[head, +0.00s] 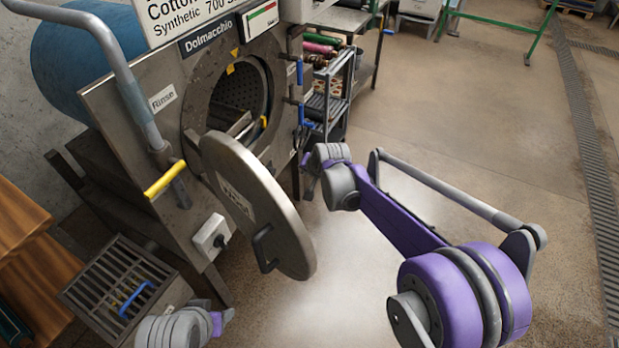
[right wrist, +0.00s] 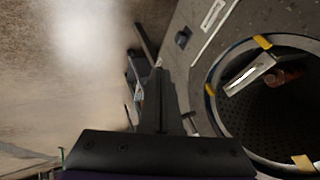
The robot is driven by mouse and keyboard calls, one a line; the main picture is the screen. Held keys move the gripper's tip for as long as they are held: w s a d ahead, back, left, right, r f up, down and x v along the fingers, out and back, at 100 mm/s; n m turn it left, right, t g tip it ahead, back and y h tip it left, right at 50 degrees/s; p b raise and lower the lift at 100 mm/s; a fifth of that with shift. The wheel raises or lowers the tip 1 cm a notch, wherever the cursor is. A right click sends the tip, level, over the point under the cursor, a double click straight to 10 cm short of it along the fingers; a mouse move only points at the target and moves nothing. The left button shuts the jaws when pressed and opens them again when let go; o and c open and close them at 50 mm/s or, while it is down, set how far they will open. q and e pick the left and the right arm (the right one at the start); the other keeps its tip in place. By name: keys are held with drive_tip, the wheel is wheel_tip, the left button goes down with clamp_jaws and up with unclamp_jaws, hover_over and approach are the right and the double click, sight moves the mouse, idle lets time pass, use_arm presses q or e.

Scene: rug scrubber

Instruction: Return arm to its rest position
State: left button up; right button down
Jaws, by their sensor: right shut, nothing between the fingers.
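My right arm comes in from the lower right of the head view, with a purple link and grey joints. Its wrist and gripper (head: 309,172) are just right of the washer's open round door (head: 258,205), apart from the drum opening. In the right wrist view my right gripper (right wrist: 158,68) is shut and empty, its dark fingers pointing up the picture. The drum opening (right wrist: 212,90) lies to its right, with yellow marks on the rim. Part of my left arm shows at the bottom left of the head view; its fingers cannot be made out.
The washer (head: 125,125) has a pipe and a yellow-handled lever (head: 165,179) at its front. A rack (head: 328,105) with rolls stands behind. Open floor (head: 440,110) spreads to the right.

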drive_tip(key=s+d+r+n+p, duration=0.1)
drive_tip(key=s+d+r, duration=0.2)
drive_tip(key=s, duration=0.2)
drive_tip(key=s+d+r+h+p, duration=0.1)
drive_tip(key=s+d+r+p, duration=0.15)
drive_tip(key=s, duration=0.35)
drive_tip(key=s+d+r+n+p, duration=0.1)
drive_tip(key=s+d+r, duration=0.2)
drive_tip(key=s+r, duration=0.15)
drive_tip(key=s+d+n+p, duration=0.1)
drive_tip(key=s+d+p, duration=0.1)
drive_tip(key=s, duration=0.8)
drive_tip(key=s+d+n+g+h+p, duration=0.1)
drive_tip(key=s+d+n+p, duration=0.1)
drive_tip(key=s, duration=0.9)
drive_tip(key=shift+d+g+h, duration=0.3)
drive_tip(key=shift+d, duration=0.35)
drive_tip(key=shift+s+f, duration=0.1)
